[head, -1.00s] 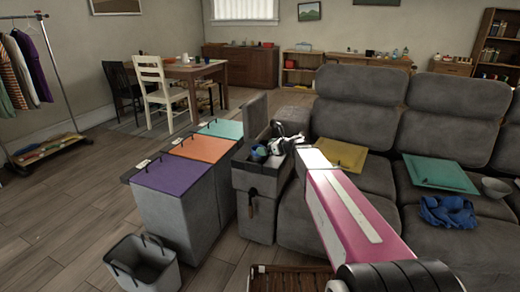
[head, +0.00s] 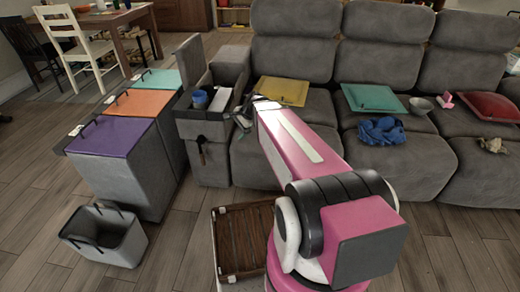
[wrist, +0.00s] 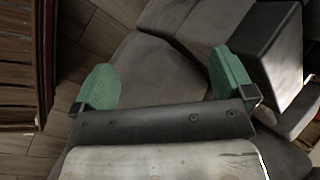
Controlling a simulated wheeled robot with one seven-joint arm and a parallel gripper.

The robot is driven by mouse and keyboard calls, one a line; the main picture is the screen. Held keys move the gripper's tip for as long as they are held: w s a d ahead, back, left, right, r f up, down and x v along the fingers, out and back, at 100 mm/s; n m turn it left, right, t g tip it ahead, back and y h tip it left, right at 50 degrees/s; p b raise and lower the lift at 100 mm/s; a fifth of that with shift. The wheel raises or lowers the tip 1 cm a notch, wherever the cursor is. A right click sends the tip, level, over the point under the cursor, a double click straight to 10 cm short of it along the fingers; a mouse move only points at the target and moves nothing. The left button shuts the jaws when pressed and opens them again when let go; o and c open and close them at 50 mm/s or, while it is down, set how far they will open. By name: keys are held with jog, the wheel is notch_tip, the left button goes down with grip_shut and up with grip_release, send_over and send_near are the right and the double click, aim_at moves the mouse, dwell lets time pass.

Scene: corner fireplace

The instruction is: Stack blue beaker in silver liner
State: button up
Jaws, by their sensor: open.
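A small blue beaker (head: 200,98) stands in the open compartment of the sofa's grey arm console (head: 207,130). Right beside it in the compartment is a pale silver-grey insert (head: 220,100), which looks like the silver liner; its inside is too small to make out. My gripper (head: 248,112) is just right of the console in the head view, partly hidden by my pink arm. In the wrist view my gripper (wrist: 165,80) has its two green fingers wide apart, with nothing between them. Grey sofa upholstery shows beyond them. The beaker is not clear in that view.
Purple (head: 112,135), orange (head: 144,102) and teal (head: 158,78) lidded bins stand left of the console. A grey basket (head: 105,235) and a slatted wooden crate (head: 240,240) are on the floor. A yellow cushion (head: 281,91) lies on the near sofa seat.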

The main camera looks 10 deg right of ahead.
jog(key=s+d+f+n+g+h, duration=0.1)
jog(key=s+d+f+n+h, duration=0.1)
jog(key=s+d+n+h, duration=0.1)
jog(key=s+d+f+n+g+h, duration=0.1)
jog(key=s+d+f+n+h, duration=0.1)
jog(key=s+d+n, duration=0.3)
jog(key=s+n+h, duration=0.1)
jog(key=s+n, duration=0.2)
jog(key=s, duration=0.2)
jog(key=shift+d+f+g, duration=0.4)
jog(key=shift+s, duration=0.1)
